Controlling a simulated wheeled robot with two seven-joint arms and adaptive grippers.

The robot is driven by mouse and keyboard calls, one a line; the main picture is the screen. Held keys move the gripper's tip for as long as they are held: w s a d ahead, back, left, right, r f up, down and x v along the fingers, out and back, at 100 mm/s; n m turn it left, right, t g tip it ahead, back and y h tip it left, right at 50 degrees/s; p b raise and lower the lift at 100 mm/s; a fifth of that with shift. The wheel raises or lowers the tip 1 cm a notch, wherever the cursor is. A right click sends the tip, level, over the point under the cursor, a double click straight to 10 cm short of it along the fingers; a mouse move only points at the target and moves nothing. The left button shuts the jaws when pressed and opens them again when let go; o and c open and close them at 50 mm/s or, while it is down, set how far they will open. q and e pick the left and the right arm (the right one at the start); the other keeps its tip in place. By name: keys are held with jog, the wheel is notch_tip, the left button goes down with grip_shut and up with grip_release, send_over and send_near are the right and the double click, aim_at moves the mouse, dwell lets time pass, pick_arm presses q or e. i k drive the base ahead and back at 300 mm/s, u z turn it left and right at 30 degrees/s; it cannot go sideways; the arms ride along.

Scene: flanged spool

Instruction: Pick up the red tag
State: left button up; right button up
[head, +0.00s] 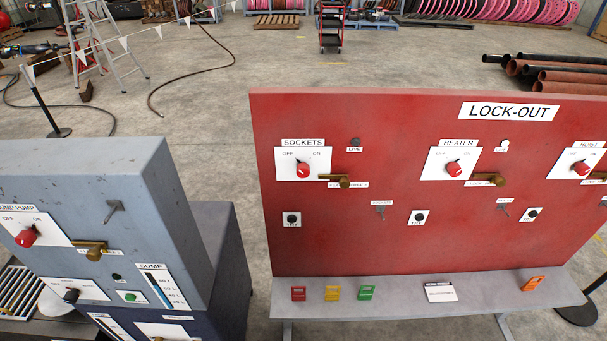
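The red tag (298,294) lies flat at the left end of the grey shelf (390,311) below the red LOCK-OUT panel (330,236). Clear shelf surface surrounds it, and a yellow tag (332,293) lies to its right. A green tag (366,293) lies further right, then a white card (440,292) and an orange tag (533,284). Neither of my grippers shows in the head view.
A grey-blue SUMP PUMP cabinet (95,165) stands at the left, nearer than the red panel, with a floor gap between them. Brass handles (345,181) stick out from the panel. A round black base (577,313) stands on the floor at the right.

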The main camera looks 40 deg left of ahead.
aim_at(296, 297)
jog(key=z, duration=0.55)
jog(key=k, duration=0.9)
jog(key=u, duration=1.8)
jog(key=i, duration=0.45)
jog(key=z, duration=0.1)
